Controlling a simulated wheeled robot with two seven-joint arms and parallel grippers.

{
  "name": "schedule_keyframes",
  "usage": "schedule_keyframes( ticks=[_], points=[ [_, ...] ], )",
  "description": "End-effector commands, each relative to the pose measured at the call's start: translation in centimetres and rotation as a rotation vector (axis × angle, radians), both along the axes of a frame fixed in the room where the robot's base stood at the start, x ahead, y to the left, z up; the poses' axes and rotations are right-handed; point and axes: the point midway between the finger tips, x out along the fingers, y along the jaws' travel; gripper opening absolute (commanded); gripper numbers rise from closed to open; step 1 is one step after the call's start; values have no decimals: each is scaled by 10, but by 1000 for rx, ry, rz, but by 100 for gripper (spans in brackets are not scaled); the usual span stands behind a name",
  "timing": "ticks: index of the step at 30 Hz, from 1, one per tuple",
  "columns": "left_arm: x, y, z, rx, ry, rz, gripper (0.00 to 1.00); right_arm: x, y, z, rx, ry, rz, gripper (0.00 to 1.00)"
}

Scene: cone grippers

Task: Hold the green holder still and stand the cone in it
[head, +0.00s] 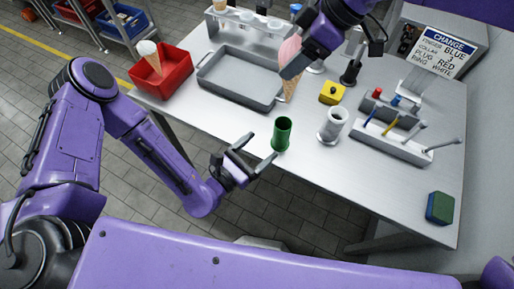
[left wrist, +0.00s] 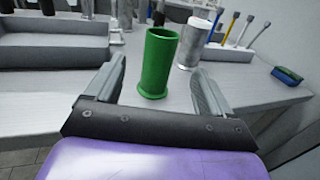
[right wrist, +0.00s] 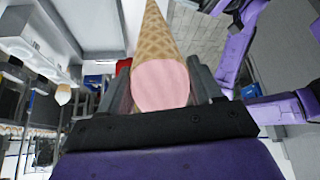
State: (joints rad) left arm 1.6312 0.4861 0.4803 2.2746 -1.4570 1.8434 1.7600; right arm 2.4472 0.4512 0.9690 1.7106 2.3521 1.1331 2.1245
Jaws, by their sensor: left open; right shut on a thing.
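The green holder (head: 282,134) is an upright open cylinder near the table's front edge. In the left wrist view the green holder (left wrist: 158,62) stands ahead, between the lines of the fingers. My left gripper (head: 254,156) is open at the table edge, just short of the holder; its fingers (left wrist: 160,85) do not appear to touch it. My right gripper (head: 290,62) is shut on the cone, above the table behind the holder. The cone (head: 290,88) has a pink top and a waffle body, tip down. In the right wrist view the pink-topped cone (right wrist: 160,75) lies between the fingers.
A grey metal cup (head: 333,124) stands close right of the holder. A grey tray (head: 232,78) and a red bin (head: 163,73) with another cone are to the left. A yellow block (head: 332,92), a tool rack (head: 388,138) and a green-blue sponge (head: 440,207) are to the right.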

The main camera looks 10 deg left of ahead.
Motion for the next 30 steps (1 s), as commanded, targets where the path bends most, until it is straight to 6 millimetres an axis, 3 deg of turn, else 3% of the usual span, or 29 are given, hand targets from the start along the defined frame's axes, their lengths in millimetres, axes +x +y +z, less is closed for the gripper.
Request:
schedule_keyframes(
  ticks=[18, 29, 30],
  points=[
    [90, -64, 0, -3, 3, -3, 82, 0, 0, 0, 0, 0, 0, 50],
    [97, -68, 0, -2, 5, -1, 82, 0, 0, 0, 0, 0, 0, 50],
    [97, -68, 0, -2, 5, -2, 73, 0, 0, 0, 0, 0, 0, 50]
  ],
)
